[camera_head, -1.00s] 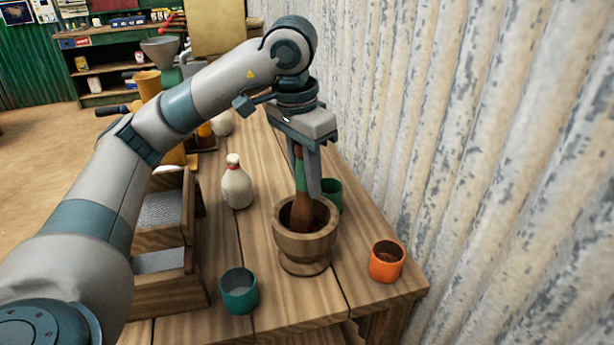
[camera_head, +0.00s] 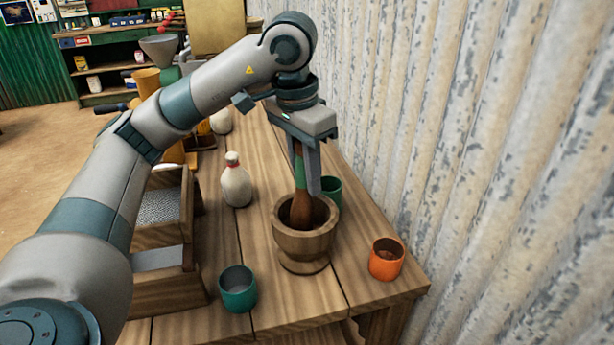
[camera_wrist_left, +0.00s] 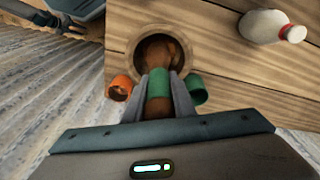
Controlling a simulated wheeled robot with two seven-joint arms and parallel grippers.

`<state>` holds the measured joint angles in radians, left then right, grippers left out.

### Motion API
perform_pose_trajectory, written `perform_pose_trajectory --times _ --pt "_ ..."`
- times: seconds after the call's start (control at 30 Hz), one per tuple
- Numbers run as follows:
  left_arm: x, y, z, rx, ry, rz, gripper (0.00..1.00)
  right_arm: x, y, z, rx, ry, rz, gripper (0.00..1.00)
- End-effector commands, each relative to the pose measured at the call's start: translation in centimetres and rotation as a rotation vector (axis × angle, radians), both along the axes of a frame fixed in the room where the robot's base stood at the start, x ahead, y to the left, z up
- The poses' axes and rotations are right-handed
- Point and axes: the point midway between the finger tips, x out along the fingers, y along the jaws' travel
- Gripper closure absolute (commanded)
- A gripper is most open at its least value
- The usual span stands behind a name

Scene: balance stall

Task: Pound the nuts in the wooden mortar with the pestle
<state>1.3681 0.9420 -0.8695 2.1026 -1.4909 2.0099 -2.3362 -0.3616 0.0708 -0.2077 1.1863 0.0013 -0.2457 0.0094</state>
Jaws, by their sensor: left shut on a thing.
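The wooden mortar (camera_head: 303,244) stands upright on the table near its front right. The brown pestle (camera_head: 301,207) with a green band is upright, its lower end inside the mortar's bowl. My left gripper (camera_head: 308,185) is above the mortar, shut on the pestle at the green band. In the left wrist view the fingers (camera_wrist_left: 158,98) grip the green band, and the pestle head (camera_wrist_left: 163,52) lies within the mortar's opening. The nuts cannot be made out inside the bowl.
An orange cup (camera_head: 386,260) with brown contents stands right of the mortar. A teal cup (camera_head: 238,290) is at front left, a green cup (camera_head: 331,192) just behind the mortar. A white bottle (camera_head: 236,183) stands left. A corrugated wall (camera_head: 480,150) borders the table's right side.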

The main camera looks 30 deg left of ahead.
Motion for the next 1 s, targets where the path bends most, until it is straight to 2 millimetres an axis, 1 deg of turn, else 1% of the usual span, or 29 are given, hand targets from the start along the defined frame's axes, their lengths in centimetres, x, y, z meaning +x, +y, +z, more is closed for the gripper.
perform_pose_trajectory --times 0.03,0.1,0.33,0.47,0.6,1.0 --pt "0.0 0.0 0.2 0.000 0.000 0.000 1.00 -1.1 1.0 -0.2 0.011 0.019 0.006 0.46" --pt "0.0 0.0 0.2 0.000 0.000 0.000 1.00 -1.2 1.0 -0.2 0.010 0.020 0.006 0.45" --pt "0.0 0.0 0.2 0.000 -0.001 0.001 1.00 -1.2 1.0 -0.3 0.010 0.021 0.006 0.46" --pt "0.0 0.0 0.6 0.000 -0.001 0.001 1.00 -1.2 1.0 0.1 0.010 0.021 0.006 0.46" --pt "0.0 0.0 1.7 -0.001 -0.002 0.001 1.00 -1.2 1.0 1.0 0.010 0.021 0.006 0.43" --pt "0.0 0.0 5.1 0.001 -0.001 0.001 1.00 -0.8 0.7 3.8 0.007 0.014 0.005 0.43"
